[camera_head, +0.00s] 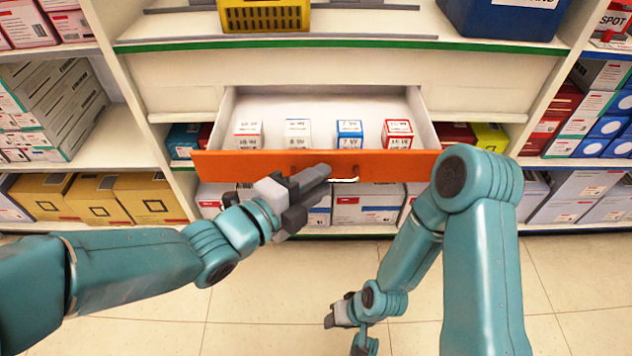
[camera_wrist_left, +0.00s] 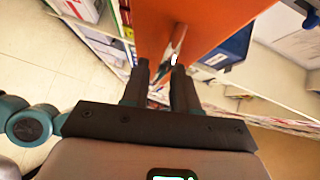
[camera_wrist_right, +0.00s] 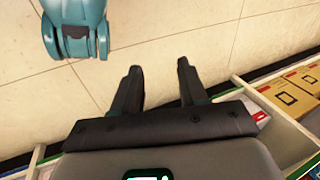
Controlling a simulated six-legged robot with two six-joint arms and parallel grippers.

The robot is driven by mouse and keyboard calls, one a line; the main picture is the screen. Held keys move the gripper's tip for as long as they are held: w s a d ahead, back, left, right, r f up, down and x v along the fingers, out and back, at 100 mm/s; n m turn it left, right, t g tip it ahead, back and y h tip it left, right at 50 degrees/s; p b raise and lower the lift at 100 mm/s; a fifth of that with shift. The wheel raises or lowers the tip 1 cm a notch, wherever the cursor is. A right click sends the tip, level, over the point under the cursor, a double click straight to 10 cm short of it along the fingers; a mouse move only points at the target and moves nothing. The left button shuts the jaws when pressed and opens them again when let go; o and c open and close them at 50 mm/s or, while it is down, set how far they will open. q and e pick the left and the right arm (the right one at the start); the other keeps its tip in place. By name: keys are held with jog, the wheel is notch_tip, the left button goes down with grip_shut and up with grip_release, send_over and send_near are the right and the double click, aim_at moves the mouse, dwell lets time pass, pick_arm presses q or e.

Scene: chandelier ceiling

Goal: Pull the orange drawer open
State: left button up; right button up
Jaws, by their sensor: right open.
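The orange drawer (camera_head: 240,164) stands pulled out of the white shelf unit, with its inside and several small boxes in view. Its orange front also shows in the left wrist view (camera_wrist_left: 215,22). My left gripper (camera_head: 327,172) is at the middle of the drawer front, its fingers partly closed around the pale handle (camera_wrist_left: 173,48). In the head view the gripper hides most of the handle. My right gripper (camera_wrist_right: 158,68) is open and empty above the floor, low and well in front of the shelf; it also shows small in the head view (camera_head: 330,318).
A yellow basket (camera_head: 264,14) and a blue bin (camera_head: 505,18) sit on the shelf above. White boxes (camera_head: 366,205) stand below the drawer, and yellow boxes (camera_head: 148,200) at lower left. The tiled floor (camera_head: 270,300) before the shelf is clear.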

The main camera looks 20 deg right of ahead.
dwell(0.4)
pick_arm(q)
jog(key=v, duration=1.6)
jog(key=shift+s, duration=0.2)
pick_arm(e)
jog(key=shift+w+f, duration=0.1)
jog(key=shift+f, duration=0.05)
pick_arm(q)
jog(key=shift+a, duration=0.15)
